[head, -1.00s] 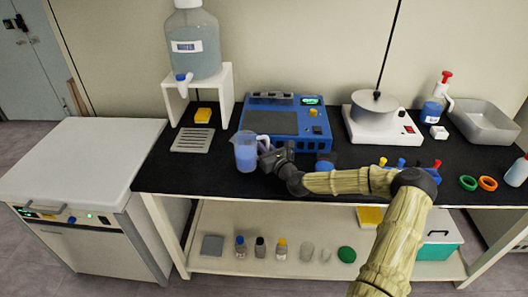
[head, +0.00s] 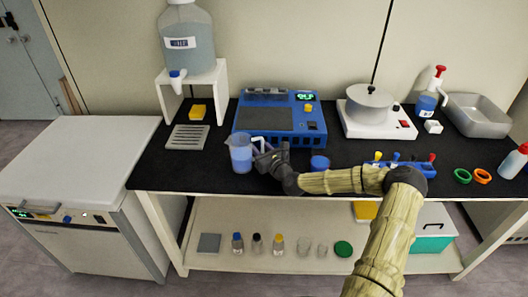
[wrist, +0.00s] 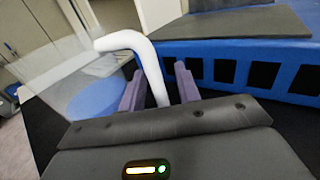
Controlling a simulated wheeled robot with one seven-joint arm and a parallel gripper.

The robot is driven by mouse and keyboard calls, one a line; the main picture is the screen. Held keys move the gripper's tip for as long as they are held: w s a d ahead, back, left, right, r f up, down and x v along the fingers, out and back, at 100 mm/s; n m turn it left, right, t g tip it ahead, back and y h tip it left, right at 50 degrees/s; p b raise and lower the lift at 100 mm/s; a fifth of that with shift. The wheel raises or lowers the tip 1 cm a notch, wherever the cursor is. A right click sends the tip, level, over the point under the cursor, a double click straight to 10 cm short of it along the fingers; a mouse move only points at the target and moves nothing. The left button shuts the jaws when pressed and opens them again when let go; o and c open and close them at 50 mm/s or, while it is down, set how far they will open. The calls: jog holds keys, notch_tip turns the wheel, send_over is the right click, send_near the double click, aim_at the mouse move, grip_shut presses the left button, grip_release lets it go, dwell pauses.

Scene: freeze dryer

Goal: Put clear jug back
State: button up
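The clear jug (head: 241,154) holds blue liquid and stands upright on the black bench, in front of the blue device. Its pale handle (head: 262,144) faces right, toward my gripper (head: 264,158). In the wrist view, the clear jug (wrist: 95,98) is on the left, and its white handle passes between the two purple fingers of my gripper (wrist: 160,88). The fingers are apart, with a gap seen between the handle and the right finger. My gripper looks open around the handle.
The blue device (head: 278,118) is just behind the jug. A blue cup (head: 319,165) is right of my gripper.

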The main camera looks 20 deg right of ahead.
jog(key=v, duration=1.2)
jog(key=shift+r+b, duration=0.15)
jog(key=shift+b, duration=0.15)
